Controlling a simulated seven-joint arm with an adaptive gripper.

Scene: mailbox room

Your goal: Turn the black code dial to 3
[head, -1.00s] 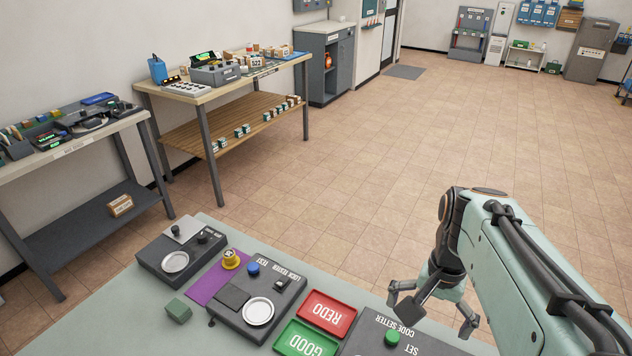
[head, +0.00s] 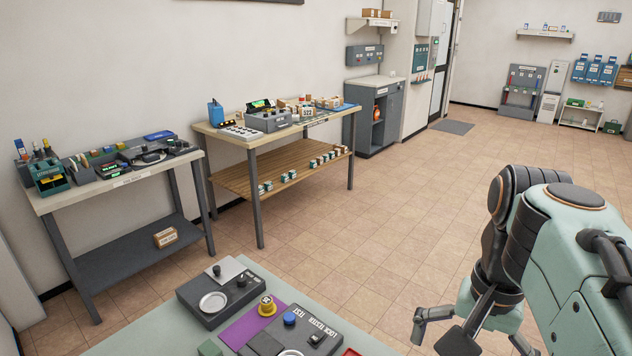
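I cannot single out the black code dial. The code setter panel is out of view below the picture now. A grey box (head: 204,312) at the lower left carries a white dish (head: 213,302) and a dark knob (head: 241,281). The lock tester (head: 322,327) beside it has a blue button (head: 289,319) and a small dark knob (head: 316,338); its lower part is cut off. My gripper (head: 475,345) is at the bottom right, to the right of these boxes and apart from them. Its fingers are spread and nothing shows between them.
A yellow round piece (head: 267,306) stands on a purple mat (head: 246,330) between the boxes. A green block (head: 210,348) is at the bottom edge. Two workbenches with goods, a left one (head: 128,183) and a farther one (head: 283,131), stand along the wall. The tiled floor (head: 400,220) is clear.

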